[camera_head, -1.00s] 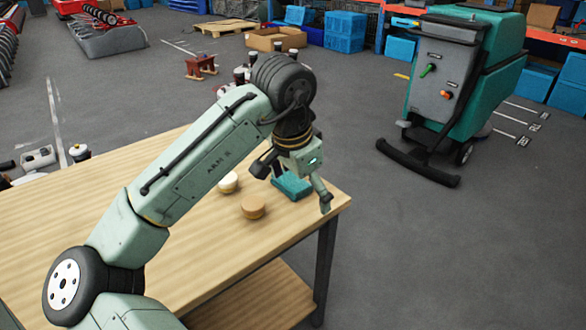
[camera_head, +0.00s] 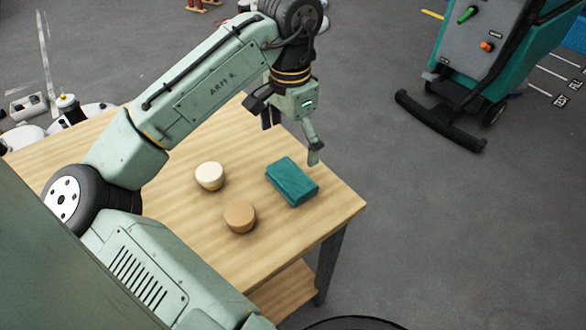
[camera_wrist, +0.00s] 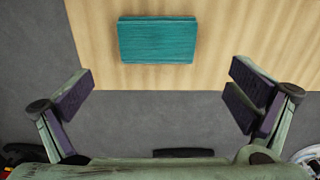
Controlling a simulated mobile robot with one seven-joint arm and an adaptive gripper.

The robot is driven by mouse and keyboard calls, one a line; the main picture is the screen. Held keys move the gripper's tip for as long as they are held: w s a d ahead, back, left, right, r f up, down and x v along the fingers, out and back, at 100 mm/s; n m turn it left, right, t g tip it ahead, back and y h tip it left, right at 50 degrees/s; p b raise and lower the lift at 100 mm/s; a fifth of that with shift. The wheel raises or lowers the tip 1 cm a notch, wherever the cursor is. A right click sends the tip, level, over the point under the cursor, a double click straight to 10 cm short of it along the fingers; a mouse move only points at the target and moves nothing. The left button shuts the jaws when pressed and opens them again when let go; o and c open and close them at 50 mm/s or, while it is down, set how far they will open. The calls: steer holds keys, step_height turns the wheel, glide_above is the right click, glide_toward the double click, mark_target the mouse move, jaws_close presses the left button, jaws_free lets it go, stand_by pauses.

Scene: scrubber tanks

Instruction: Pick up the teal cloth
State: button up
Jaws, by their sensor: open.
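The teal cloth (camera_head: 292,181) is a folded rectangular block lying flat on the wooden table, near its right corner. In the wrist view the cloth (camera_wrist: 157,40) is near the top centre, ahead of the fingers and not between them. My gripper (camera_head: 291,139) is above the table's far edge, just beyond the cloth and apart from it. In the wrist view my gripper (camera_wrist: 163,100) has its fingers wide apart with nothing between them. One finger is partly hidden in the head view.
A cream round object (camera_head: 209,176) and a tan round object (camera_head: 240,217) stand on the wooden table (camera_head: 310,223) left of the cloth. A teal scrubber machine (camera_head: 489,55) stands on the floor at the right. Grey floor lies clear between it and the table.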

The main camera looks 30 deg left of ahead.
mark_target(292, 176)
steer(key=f+p, duration=0.1)
steer(key=f, duration=0.8)
steer(key=shift+s+d+f+p, duration=0.15)
steer(key=shift+d+p, duration=0.05)
steer(key=shift+p, duration=0.15)
steer(key=c, duration=0.8)
steer(key=shift+o, duration=0.2)
